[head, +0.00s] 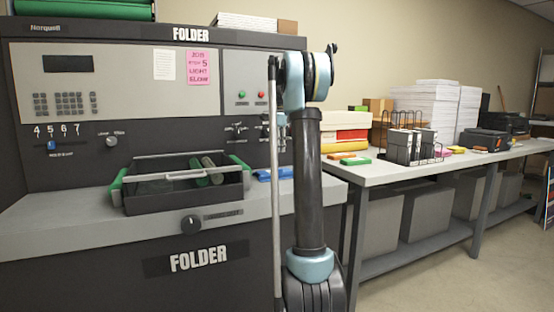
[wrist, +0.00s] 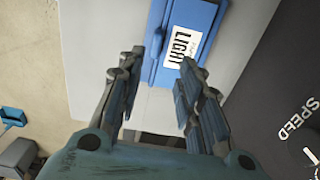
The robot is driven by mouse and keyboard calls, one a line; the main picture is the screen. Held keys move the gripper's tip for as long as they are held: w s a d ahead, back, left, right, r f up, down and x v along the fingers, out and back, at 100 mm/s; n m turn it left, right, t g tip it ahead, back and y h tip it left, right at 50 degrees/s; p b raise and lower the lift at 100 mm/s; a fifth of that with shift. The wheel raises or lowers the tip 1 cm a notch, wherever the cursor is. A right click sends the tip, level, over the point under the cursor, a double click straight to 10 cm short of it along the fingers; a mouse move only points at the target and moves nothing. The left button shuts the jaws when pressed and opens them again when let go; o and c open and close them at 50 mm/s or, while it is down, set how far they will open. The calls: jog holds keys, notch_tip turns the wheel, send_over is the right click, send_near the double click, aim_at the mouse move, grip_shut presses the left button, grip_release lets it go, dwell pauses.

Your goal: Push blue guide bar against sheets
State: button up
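A blue piece (wrist: 203,17) with a white label reading LIGHT lies on the grey ledge in the wrist view. It has a raised blue strip along its left side; I cannot tell whether this strip is the guide bar. A blue piece (head: 266,175) also shows on the ledge right of the tray in the head view, partly hidden by my arm. My gripper (wrist: 161,62) is open, its fingers apart and pointing toward the labelled piece, with nothing held. Whether the fingertips touch it is unclear. I cannot make out the sheets.
The folder machine (head: 28,185) carries a black tray (head: 185,197) with green sides and rollers. A speed dial (wrist: 312,152) is at right in the wrist view. A table (head: 375,174) with paper stacks (head: 425,105) and a wire rack stands right. Floor is clear in front of the table.

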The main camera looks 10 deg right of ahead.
jog(key=shift+r, duration=1.15)
jog(key=shift+s, duration=0.1)
jog(key=s+a+f+n, duration=0.1)
jog(key=s+f+n, duration=0.2)
jog(key=s, duration=0.6)
jog(key=s+a+f+n+t, duration=0.1)
jog(key=s+a+f+n, duration=0.15)
jog(key=s, duration=0.75)
jog(key=s+a+f+n, duration=0.1)
jog(key=s+f+n, duration=0.2)
jog(key=s, duration=0.6)
jog(key=s+a+f+n+t, duration=0.1)
jog(key=s+f+n, duration=0.6)
jog(key=s+f, duration=1.4)
jog(key=shift+a+f, duration=0.25)
